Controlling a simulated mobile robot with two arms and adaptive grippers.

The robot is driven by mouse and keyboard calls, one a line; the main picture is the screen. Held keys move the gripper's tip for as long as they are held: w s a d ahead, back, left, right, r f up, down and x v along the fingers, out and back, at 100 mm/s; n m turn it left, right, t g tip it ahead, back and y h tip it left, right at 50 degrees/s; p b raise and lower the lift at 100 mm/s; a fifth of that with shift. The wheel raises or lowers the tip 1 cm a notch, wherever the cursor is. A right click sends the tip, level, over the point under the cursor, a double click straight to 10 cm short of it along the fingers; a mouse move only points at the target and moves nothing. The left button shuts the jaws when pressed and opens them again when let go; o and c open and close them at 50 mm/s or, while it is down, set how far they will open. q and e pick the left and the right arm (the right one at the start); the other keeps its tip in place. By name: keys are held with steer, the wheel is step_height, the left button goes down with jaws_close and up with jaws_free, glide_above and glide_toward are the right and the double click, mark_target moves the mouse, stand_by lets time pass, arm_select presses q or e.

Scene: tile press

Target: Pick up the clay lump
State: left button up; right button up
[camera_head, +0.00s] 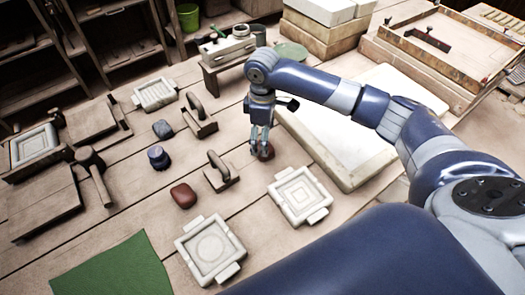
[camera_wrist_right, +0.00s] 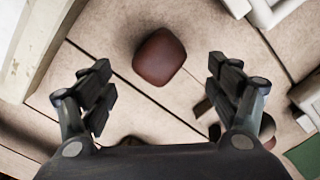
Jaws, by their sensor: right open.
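A reddish-brown clay lump (camera_head: 267,152) lies on the wooden table beside the large pale slab. In the wrist view the lump (camera_wrist_right: 158,57) shows whole, ahead of the space between my fingers. My right gripper (camera_head: 261,140) points down at this lump, with its fingers open and empty. In the wrist view the right gripper (camera_wrist_right: 160,80) has its fingers spread wide on either side, apart from the lump. A second reddish lump (camera_head: 183,195) lies further left, and a grey-blue lump (camera_head: 162,129) lies behind it. My left gripper is not in view.
A handled press block (camera_head: 221,172) stands just left of my right gripper. White square moulds (camera_head: 300,195) (camera_head: 210,250) lie in front. The large pale slab (camera_head: 345,165) is at right. A dark round stamp (camera_head: 158,158) and a green cloth (camera_head: 115,268) are at left.

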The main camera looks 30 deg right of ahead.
steer(key=shift+w+f, duration=0.1)
steer(key=shift+f, duration=2.6)
steer(key=c, duration=1.3)
